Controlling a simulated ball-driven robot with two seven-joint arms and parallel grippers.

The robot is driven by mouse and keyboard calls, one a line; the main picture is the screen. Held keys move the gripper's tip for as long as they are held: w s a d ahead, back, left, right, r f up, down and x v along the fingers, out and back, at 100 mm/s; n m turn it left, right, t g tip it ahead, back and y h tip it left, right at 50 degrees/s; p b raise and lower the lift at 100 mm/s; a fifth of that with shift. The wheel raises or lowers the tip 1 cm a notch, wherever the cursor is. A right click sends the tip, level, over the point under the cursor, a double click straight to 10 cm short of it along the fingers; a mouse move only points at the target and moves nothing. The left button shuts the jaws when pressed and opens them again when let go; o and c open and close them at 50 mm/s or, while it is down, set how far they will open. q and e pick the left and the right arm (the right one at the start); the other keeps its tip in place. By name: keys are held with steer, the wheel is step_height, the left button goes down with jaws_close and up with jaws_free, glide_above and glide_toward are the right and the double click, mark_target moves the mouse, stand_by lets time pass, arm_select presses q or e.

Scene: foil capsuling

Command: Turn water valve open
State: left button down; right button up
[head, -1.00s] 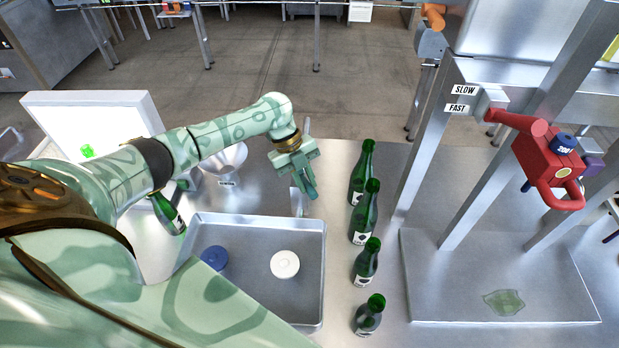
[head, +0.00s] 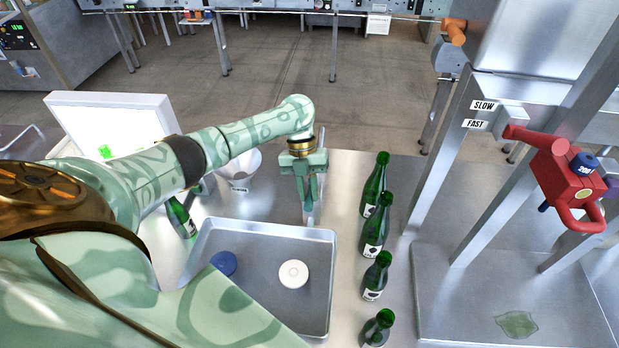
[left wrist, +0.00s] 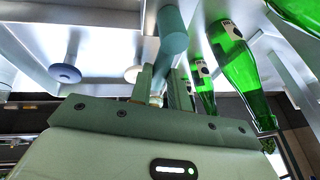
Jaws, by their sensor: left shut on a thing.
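My left gripper (head: 309,205) points down behind the far right corner of the tray, beside an upright silver metal piece (head: 319,148). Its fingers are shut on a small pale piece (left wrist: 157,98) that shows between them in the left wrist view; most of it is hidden. I take it for the water valve's handle, but cannot be sure. A teal cylinder (left wrist: 173,32) shows just beyond the fingers in that view. How far the valve is turned cannot be seen. My right gripper is not in view.
A metal tray (head: 262,318) holds a blue disc (head: 223,263) and a white disc (head: 293,274). Several green bottles (head: 376,276) stand in a row right of the gripper. A white funnel-like vessel (head: 240,171) is left of it. A red handled device (head: 570,180) hangs on a frame at right.

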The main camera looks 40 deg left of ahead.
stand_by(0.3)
arm_select(q)
steer(key=c, duration=1.3)
jaws_free()
steer(key=shift+r, duration=0.1)
steer(key=p+v, duration=0.1)
steer(key=v, duration=1.5)
steer(key=shift+a, duration=0.1)
